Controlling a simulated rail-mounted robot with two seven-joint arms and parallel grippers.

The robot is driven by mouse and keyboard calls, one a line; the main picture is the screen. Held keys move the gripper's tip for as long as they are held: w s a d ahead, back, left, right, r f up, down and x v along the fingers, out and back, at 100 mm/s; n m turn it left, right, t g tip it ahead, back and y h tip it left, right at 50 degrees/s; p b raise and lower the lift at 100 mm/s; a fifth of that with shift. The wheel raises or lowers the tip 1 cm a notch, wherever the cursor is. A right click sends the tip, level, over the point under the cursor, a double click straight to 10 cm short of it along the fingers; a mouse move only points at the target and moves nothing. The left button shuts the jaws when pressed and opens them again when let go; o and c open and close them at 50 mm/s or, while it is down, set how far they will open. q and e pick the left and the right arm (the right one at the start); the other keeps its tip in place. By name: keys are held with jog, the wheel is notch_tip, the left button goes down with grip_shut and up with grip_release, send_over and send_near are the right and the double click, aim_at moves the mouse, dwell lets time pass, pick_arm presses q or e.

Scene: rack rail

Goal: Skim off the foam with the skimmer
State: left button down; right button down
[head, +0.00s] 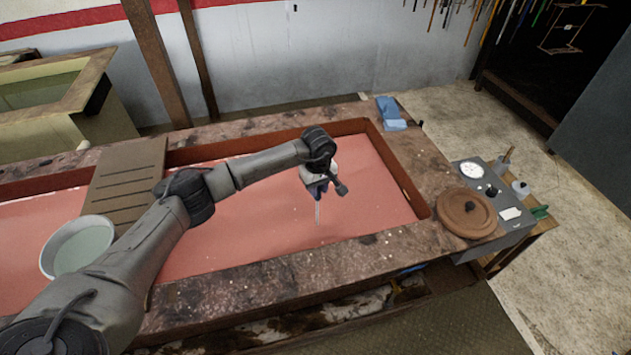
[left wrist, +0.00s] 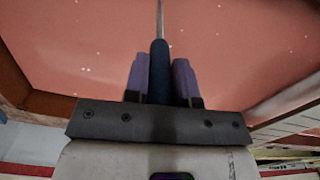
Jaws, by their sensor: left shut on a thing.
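My left gripper (head: 318,188) is over the right part of a tank of pinkish-red liquid (head: 255,205). It is shut on the skimmer, whose dark blue handle (left wrist: 159,78) stands between the two purple fingers in the left wrist view. The skimmer's thin metal shaft (head: 317,213) points down toward the liquid in the head view. Its lower end is hard to make out, and I cannot tell whether it is under the surface. Small pale specks, perhaps foam, dot the liquid in the left wrist view (left wrist: 85,69). My right gripper is not in view.
A slatted brown board (head: 127,180) lies across the tank. A white bowl (head: 47,262) of pale liquid sits left of it, partly behind my arm. A round brown lid (head: 467,213), a control box (head: 487,180) and blue cloths (head: 390,112) are at the right.

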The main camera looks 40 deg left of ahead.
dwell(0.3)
pick_arm(q)
jog(key=shift+r, duration=0.2)
notch_tip(320, 180, up, 9)
jog(key=p, duration=0.5)
jog(key=shift+f+p, duration=0.1)
jog(key=shift+p, duration=0.2)
jog(key=shift+r+p, duration=1.45)
jog(key=shift+r, duration=1.15)
dwell(0.8)
dwell(0.7)
jog(key=shift+d, duration=0.15)
